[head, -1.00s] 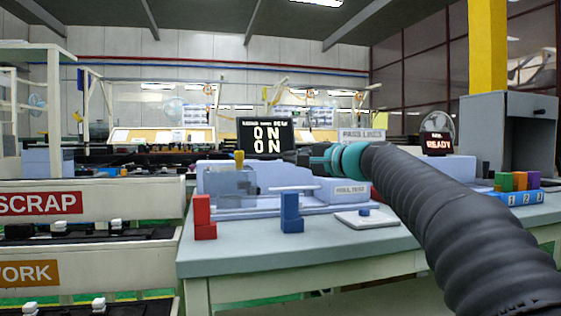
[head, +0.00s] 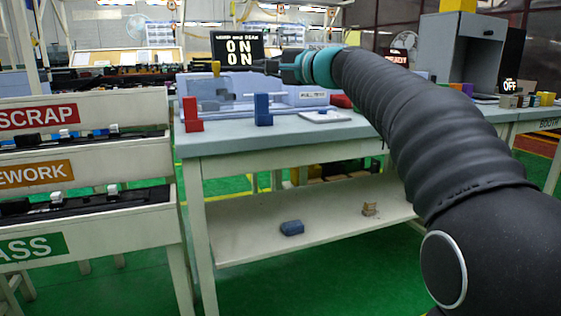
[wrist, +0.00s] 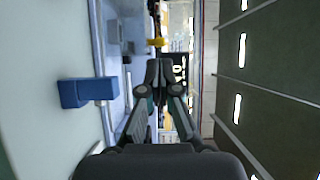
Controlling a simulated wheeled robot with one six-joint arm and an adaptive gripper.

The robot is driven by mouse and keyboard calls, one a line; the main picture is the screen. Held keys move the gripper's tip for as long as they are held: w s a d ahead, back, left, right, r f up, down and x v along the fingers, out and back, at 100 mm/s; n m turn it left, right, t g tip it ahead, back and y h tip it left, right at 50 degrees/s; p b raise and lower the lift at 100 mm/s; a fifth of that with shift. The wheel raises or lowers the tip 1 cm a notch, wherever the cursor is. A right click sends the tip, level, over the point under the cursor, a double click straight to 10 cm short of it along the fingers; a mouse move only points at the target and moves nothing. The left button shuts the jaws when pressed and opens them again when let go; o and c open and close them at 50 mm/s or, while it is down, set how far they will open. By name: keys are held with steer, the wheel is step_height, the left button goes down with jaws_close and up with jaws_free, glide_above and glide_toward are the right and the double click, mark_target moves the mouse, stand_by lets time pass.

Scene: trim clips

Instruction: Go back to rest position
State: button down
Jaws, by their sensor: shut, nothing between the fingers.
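My arm reaches from the lower right over the table (head: 290,138) in the head view. My gripper (head: 266,66) is at its far end, in front of the black "ON ON" screen (head: 238,48), above the pull-test fixture (head: 300,97). In the wrist view my gripper (wrist: 160,75) has its fingertips together with nothing between them. It is raised clear of the table and touches nothing that I can see.
A red block (head: 191,114) and a white plate with a blue piece (head: 325,116) are on the table. Scrap, rework and pass racks (head: 85,145) stand at left. A grey booth (head: 470,52) is at right.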

steer(key=s+d+f+n+g+h+p, duration=0.1)
steer(key=s+d+f+h, duration=0.3)
steer(key=s+f, duration=0.7)
steer(key=s+d+f+n+g+h+p, duration=0.2)
steer(key=s+d+f+n+g+h, duration=0.1)
steer(key=s+d+f, duration=0.6)
steer(key=s+d+f+n+g+h+p, duration=0.2)
steer(key=s+d+f+n+h, duration=0.2)
steer(key=s+f, duration=1.1)
steer(key=s+d+h, duration=0.2)
steer(key=s, duration=0.1)
steer(key=shift+s+d+f+h, duration=0.15)
steer(key=shift+s+d+h, duration=0.15)
steer(key=shift+d+h, duration=0.1)
